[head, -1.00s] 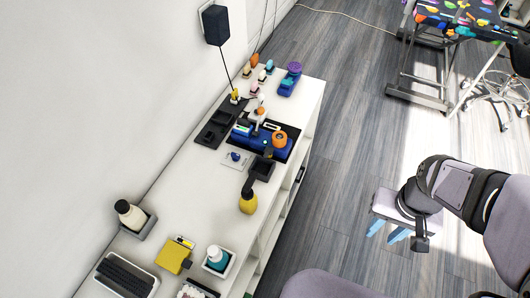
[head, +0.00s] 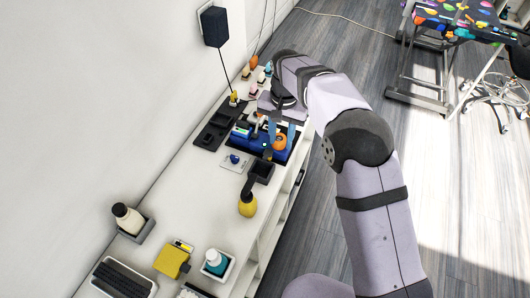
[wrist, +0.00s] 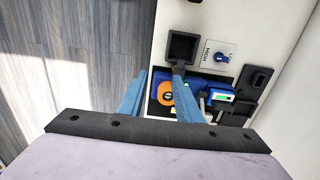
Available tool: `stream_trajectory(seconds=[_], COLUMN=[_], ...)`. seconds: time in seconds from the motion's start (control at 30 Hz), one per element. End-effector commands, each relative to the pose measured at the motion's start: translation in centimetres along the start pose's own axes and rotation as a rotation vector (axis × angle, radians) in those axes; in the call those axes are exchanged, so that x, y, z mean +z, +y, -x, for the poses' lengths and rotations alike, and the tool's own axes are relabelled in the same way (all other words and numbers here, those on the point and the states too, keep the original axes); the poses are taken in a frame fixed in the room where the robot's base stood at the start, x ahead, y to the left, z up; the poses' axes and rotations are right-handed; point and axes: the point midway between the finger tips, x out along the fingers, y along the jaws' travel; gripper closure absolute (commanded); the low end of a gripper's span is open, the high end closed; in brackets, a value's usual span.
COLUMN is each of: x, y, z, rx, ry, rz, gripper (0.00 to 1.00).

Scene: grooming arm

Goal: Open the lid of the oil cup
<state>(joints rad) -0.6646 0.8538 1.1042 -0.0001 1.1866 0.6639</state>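A blue unit (head: 246,134) sits on a black mat on the white counter. An orange round piece (head: 279,142) stands on its right end; I cannot tell for sure whether it is the oil cup's lid. In the wrist view the orange piece (wrist: 157,94) has a dark centre and looks closed. My gripper (head: 264,133) is over the blue unit, its blue fingers partly hidden by my arm in the head view. In the wrist view my gripper (wrist: 160,72) is open, with the orange piece showing between its fingers, apparently empty.
A black square tray (wrist: 183,47) and a white card with a blue knob (wrist: 221,58) lie close by. A yellow bottle (head: 247,203) stands nearer on the counter. A unit with a green display (wrist: 220,97) is beside the right finger. The counter's edge drops to the floor.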

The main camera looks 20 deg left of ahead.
Motion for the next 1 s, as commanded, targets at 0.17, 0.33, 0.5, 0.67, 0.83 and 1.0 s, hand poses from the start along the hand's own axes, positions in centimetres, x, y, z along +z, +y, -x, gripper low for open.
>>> stream_trajectory(seconds=[0.17, 0.33, 0.5, 0.67, 0.83, 1.0], x=[0.7, 1.0, 1.1, 1.1, 1.1, 1.0], y=[-3.7, -4.7, -4.7, -4.7, -4.7, -4.7], z=[-1.1, -1.4, -1.7, -2.9, -5.0, -7.1], rx=[-0.001, -0.001, 0.000, 0.000, 0.001, 0.000], ry=[0.001, 0.001, 0.001, 0.000, -0.001, 0.001], rz=[0.001, 0.000, -0.001, -0.001, -0.001, -0.001], gripper=[0.69, 0.69, 0.69, 0.69, 0.69, 0.69])
